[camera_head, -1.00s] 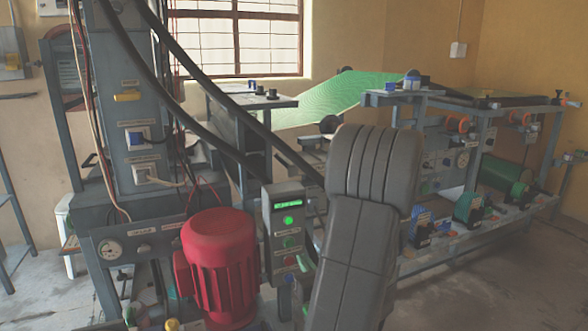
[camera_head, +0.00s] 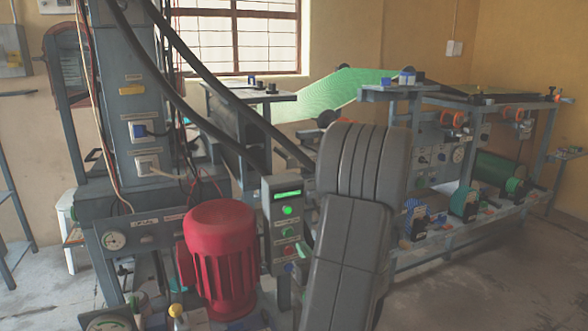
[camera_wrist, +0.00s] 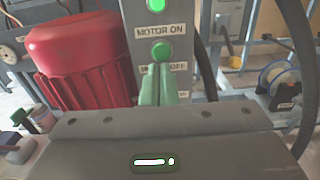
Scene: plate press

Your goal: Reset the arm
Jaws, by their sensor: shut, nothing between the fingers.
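My gripper (camera_wrist: 158,88) shows in the wrist view as two green fingertips held together, shut and empty. Whether the tips touch the box I cannot tell. The control box (camera_head: 283,215) there shows a lit green display and a lit green button.
A red motor (camera_head: 218,260) stands left of the control box. Thick black hoses (camera_head: 215,85) run down across the machine. A green sheet (camera_head: 340,92) stretches behind. The bench (camera_head: 450,245) on the right holds several spools and devices. Bare floor lies at the front right.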

